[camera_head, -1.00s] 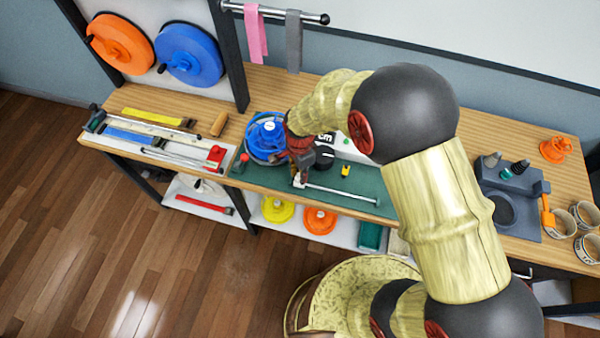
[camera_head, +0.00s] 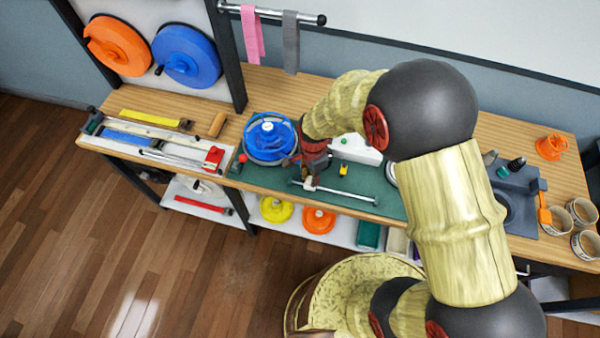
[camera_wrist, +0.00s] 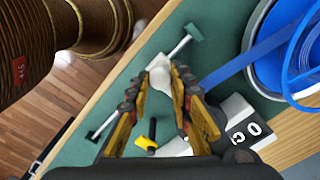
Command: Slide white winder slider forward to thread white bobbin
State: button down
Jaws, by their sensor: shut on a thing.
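The white winder slider (camera_wrist: 160,66) sits on a thin pale rail (camera_head: 345,193) above the green mat. My gripper (camera_wrist: 160,82) has its fingertips around the slider and is shut on it. In the head view my gripper (camera_head: 310,180) is near the left end of the rail, at the front of the bench, and mostly hides the slider. In the wrist view the rail runs past the slider to a dark green end block (camera_wrist: 193,32). I cannot make out a white bobbin for certain; a round white thing (camera_head: 391,172) is partly hidden behind my arm.
A blue spool (camera_head: 270,137) stands left of my gripper, and its blue strap (camera_wrist: 232,68) shows in the wrist view. A white block with a printed label (camera_wrist: 245,130) and a small yellow-and-black piece (camera_wrist: 148,142) are close by. A grey tool holder (camera_head: 515,190) stands right.

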jog(key=s+d, duration=0.2)
jog(key=d, duration=0.4)
jog(key=s+d+p, duration=0.1)
jog(key=s+d, duration=0.1)
jog(key=d, duration=0.4)
jog(key=s+d, duration=0.2)
jog(key=d, duration=0.5)
jog(key=c, duration=2.1)
grip_release()
jog(key=shift+o, duration=1.4)
jog(key=shift+s+d, duration=0.1)
jog(key=shift+d, duration=0.1)
jog(key=shift+o, duration=1.2)
jog(key=shift+a+r, duration=0.1)
jog(key=shift+r, duration=0.05)
notch_tip(320, 180, up, 12)
